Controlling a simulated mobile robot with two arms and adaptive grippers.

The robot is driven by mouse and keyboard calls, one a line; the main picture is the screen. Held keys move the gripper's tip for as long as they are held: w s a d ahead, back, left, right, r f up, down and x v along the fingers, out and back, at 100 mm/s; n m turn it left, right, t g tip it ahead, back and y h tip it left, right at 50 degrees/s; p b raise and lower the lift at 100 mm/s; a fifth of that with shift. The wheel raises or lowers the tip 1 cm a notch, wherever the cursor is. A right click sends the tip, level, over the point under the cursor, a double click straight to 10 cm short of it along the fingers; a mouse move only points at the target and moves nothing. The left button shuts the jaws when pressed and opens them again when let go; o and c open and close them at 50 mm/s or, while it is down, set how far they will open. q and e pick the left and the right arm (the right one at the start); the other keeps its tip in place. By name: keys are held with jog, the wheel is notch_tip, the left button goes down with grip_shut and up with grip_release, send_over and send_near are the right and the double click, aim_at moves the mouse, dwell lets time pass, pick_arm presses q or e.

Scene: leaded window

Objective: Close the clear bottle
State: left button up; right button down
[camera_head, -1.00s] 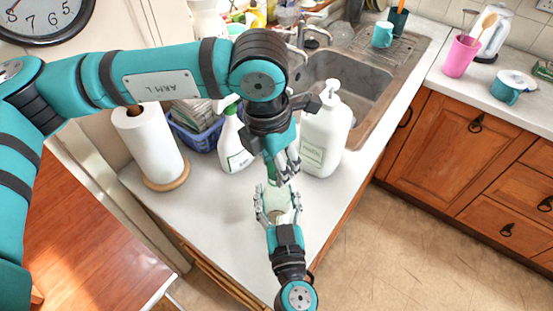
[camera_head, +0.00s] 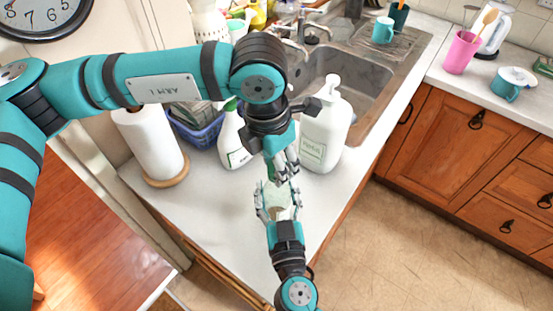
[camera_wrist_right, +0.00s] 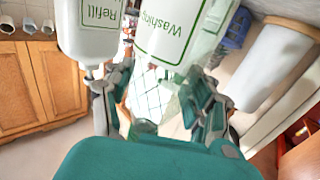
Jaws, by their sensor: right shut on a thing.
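The clear bottle (camera_head: 277,193) is a small, pale see-through shape between the fingers of my right gripper (camera_head: 277,200) in the head view. My right gripper is shut on it above the white counter. In the right wrist view, see-through material shows between the two fingers (camera_wrist_right: 157,110), but its outline is hard to make out. My left gripper (camera_head: 284,170) points down from above, its fingertips close over the bottle's upper end. Its fingers overlap the bottle in the picture, so I cannot tell whether they hold anything. No cap shows clearly.
A white pump bottle (camera_head: 324,135) and a white spray bottle with a green label (camera_head: 233,140) stand close behind the grippers. A paper towel roll (camera_head: 150,145) and a blue basket (camera_head: 200,133) are left. The sink (camera_head: 352,75) is behind. The front counter (camera_head: 215,220) is clear.

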pick_arm(q)
jog(key=m, duration=0.5)
jog(key=shift+m+g, duration=0.3)
jog(key=shift+m, duration=0.1)
jog(key=m, duration=0.6)
jog(key=shift+w+g, duration=0.1)
jog(key=shift+g, duration=0.3)
jog(key=m, duration=0.6)
jog(key=shift+m+g, duration=0.3)
jog(key=m+y, duration=0.1)
jog(key=m, duration=0.3)
jog(key=shift+d, duration=0.1)
jog(key=m, duration=0.5)
jog(key=m+y, duration=0.1)
jog(key=m, duration=0.3)
jog(key=shift+m, duration=0.3)
jog(key=m, duration=0.4)
jog(key=shift+m, duration=0.3)
jog(key=m+t, duration=0.1)
jog(key=m, duration=0.4)
jog(key=shift+f+y, duration=0.1)
jog(key=shift+y, duration=0.2)
